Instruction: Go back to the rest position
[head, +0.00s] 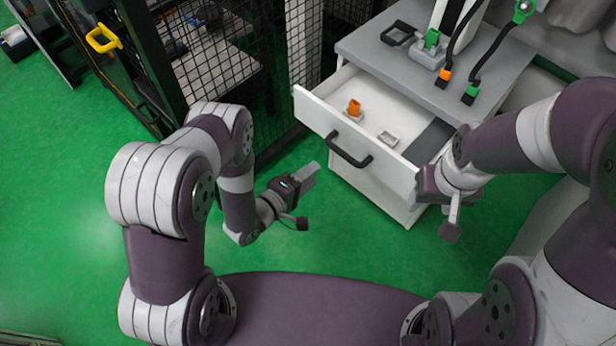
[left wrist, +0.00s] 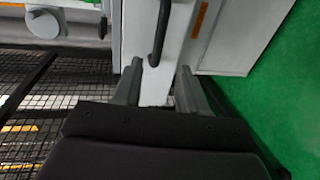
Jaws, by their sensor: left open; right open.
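My left gripper (head: 306,174) hangs over the green floor, to the left of the open drawer's front. In the left wrist view its two fingers (left wrist: 155,85) are apart with nothing between them, and the white drawer front lies beyond. My right gripper (head: 424,190) is at the right end of the drawer front (head: 318,117). Its fingers are mostly hidden in the head view, and I cannot tell if it touches the drawer. No object shows in either gripper.
The white cabinet (head: 378,192) has its drawer pulled out, with a black handle (head: 348,150). An orange part (head: 354,107) and a small grey holder (head: 387,138) are in the drawer. A black mesh fence (head: 215,50) stands at the left. Green floor (head: 300,245) is free in front.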

